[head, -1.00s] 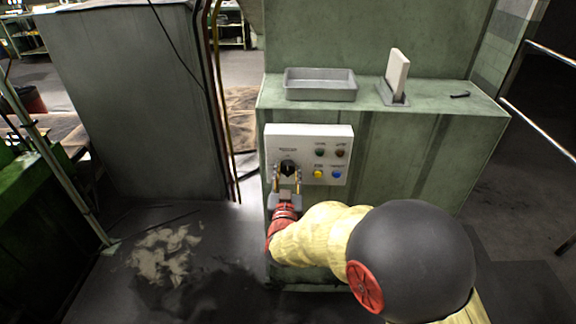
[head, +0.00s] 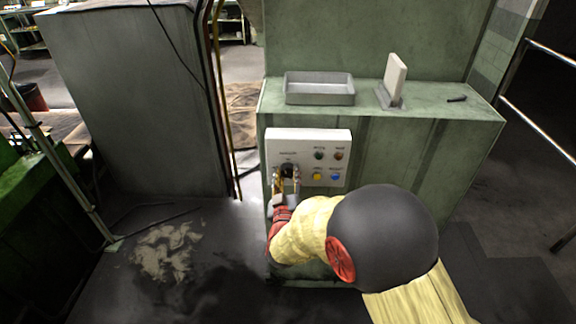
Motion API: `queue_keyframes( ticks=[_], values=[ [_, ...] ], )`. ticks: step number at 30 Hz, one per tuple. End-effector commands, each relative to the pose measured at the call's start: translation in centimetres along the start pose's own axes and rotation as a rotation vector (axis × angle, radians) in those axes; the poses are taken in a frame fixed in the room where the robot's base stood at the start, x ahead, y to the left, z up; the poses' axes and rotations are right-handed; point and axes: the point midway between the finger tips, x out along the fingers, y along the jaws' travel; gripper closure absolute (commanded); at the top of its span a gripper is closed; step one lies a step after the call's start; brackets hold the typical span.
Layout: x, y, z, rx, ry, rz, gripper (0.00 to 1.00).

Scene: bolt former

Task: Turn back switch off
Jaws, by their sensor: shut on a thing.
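A white control panel (head: 340,143) is fixed to the front of the green machine cabinet. The black rotary switch (head: 287,169) sits on the panel's left side, partly hidden behind my gripper. My gripper (head: 286,178) reaches up to it from below, with one finger on each side of the knob, and is shut on it. The knob's exact angle is too small and covered to tell. To its right are a green button (head: 319,155), an amber-brown button (head: 339,155), a yellow button (head: 317,177) and a blue button (head: 336,176).
On the cabinet top (head: 428,118) are a grey tray (head: 320,98), a white plate in a stand (head: 395,75) and a small black object (head: 457,99). Cables (head: 222,110) hang left of the panel. Metal railings (head: 540,131) stand at the right.

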Motion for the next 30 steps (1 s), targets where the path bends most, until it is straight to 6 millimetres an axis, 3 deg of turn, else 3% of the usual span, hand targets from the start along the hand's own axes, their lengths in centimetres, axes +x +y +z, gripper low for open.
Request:
queue_keyframes(
  ticks=[15, 24, 25, 30],
  values=[
    [0.01, -0.02, -0.19, -0.432, 0.001, -0.002, 1.00],
    [0.01, -0.10, -0.04, -0.466, 0.002, -0.001, 1.00],
    [0.00, -0.10, -0.04, -0.466, 0.002, -0.001, 0.64],
    [0.00, -0.08, -0.02, -0.465, 0.001, -0.001, 0.54]
  ],
)
